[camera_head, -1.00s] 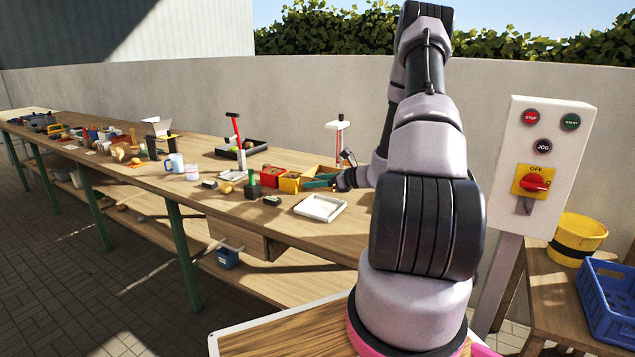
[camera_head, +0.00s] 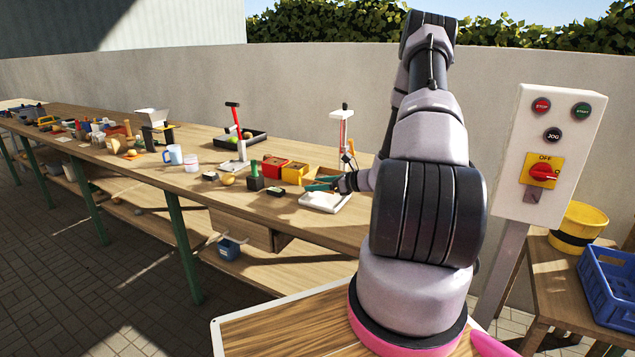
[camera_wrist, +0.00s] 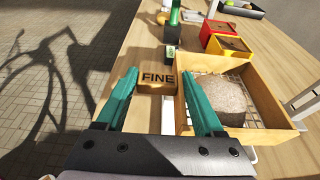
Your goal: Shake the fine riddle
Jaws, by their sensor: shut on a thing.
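The fine riddle is a shallow wooden box with a wire-mesh floor; its rim (camera_wrist: 262,88) shows in the wrist view, right of my fingers. A wooden block marked "FINE" (camera_wrist: 157,78) is at its left side. My gripper (camera_wrist: 160,75) has teal fingers closed on this block. A brownish-grey lump (camera_wrist: 220,99) lies on the mesh. In the head view my gripper (camera_head: 322,184) is over the white tray (camera_head: 318,205), and the riddle is small and partly hidden by my arm. Whether the riddle touches the tray is unclear.
A red box (camera_head: 274,167) and a yellow box (camera_head: 295,173) stand just left of the riddle. A green-handled tool (camera_head: 254,176) and a white stand (camera_head: 342,135) are close by. A control box (camera_head: 551,155) stands right of my arm.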

